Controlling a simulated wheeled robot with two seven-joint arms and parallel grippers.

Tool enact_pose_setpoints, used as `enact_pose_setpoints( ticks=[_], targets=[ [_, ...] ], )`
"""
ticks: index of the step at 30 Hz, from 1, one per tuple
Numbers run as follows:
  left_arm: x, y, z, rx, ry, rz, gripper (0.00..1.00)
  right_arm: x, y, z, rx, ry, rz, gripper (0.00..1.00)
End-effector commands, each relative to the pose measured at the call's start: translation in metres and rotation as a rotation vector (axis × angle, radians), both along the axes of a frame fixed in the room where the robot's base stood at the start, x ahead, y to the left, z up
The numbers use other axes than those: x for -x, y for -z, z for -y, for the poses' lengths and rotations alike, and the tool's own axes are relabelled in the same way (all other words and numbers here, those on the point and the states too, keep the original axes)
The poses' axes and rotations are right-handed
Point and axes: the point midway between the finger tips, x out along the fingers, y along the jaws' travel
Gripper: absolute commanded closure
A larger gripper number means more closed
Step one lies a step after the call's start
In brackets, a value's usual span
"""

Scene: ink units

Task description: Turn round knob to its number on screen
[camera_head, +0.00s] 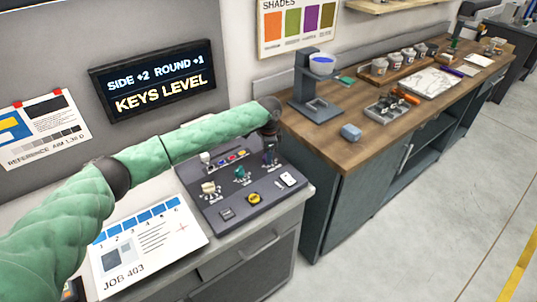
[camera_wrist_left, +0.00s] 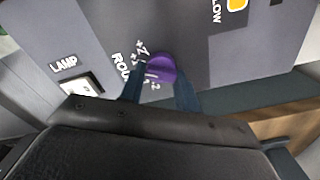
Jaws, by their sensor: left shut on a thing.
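The screen (camera_head: 155,80) on the wall reads "SIDE +2 ROUND +1" and "KEYS LEVEL". The purple round knob (camera_wrist_left: 161,68) sits on the dark control panel (camera_head: 205,222), next to a "ROUND" label and a ring of white numbers, partly covered. My left gripper (camera_wrist_left: 160,80) is shut on this knob, one finger on each side. In the head view, my left gripper (camera_head: 269,157) reaches down to the panel's far right corner, and the knob is mostly hidden there. Which number the knob points to cannot be told. My right gripper is in neither view.
The panel also carries a teal knob (camera_head: 242,175), a cream knob (camera_head: 208,187), a yellow button (camera_head: 254,198) and a white lamp switch (camera_wrist_left: 83,87). A job sheet (camera_head: 150,245) lies at left. A wooden bench (camera_head: 335,130) with a blue-cupped stand is at right.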

Motion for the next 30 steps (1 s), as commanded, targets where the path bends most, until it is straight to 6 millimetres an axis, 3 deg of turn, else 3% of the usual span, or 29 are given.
enact_pose_setpoints(
  ticks=[14, 15, 17, 30],
  targets=[
    [-0.0013, -0.0026, 0.0, 0.002, 0.015, 0.003, 0.91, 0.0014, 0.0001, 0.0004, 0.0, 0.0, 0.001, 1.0],
    [-0.0014, -0.0027, 0.0001, 0.002, 0.014, 0.003, 0.6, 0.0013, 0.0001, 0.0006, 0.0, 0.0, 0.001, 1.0],
    [-0.0013, -0.0025, 0.0, 0.002, 0.014, 0.003, 0.48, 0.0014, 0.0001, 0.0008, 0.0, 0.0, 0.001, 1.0],
    [-0.0011, -0.0088, 0.0001, 0.002, 0.014, 0.002, 0.46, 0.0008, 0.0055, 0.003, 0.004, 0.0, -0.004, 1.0]
  ],
)
